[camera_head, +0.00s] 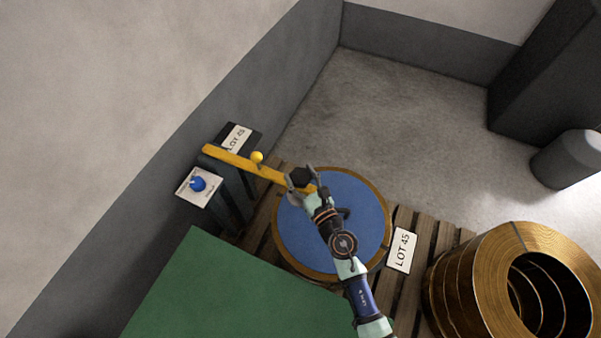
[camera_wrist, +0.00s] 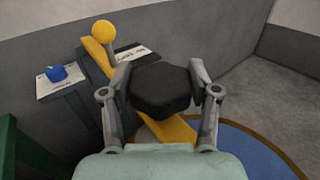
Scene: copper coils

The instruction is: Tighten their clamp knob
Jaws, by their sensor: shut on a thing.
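The clamp knob (camera_wrist: 160,88) is a black, many-sided knob on the end of a yellow clamp arm (camera_head: 232,161). In the wrist view it sits between my two fingers. My gripper (camera_head: 301,180) is shut on the knob from above, with one finger on each side; it also shows in the wrist view (camera_wrist: 161,94). The clamp arm reaches over a coil (camera_head: 358,218) with a blue top and a copper-coloured rim. A yellow ball (camera_head: 257,157) stands on the arm and shows large in the wrist view (camera_wrist: 103,31). The knob's underside is hidden.
A blue knob (camera_head: 198,184) on a white plate stands left of the clamp arm. A LOT 45 card (camera_head: 401,250) lies on the wooden pallet (camera_head: 427,236). Several bare copper coils (camera_head: 487,266) stand at the right. A green surface (camera_head: 215,290) fills the front left.

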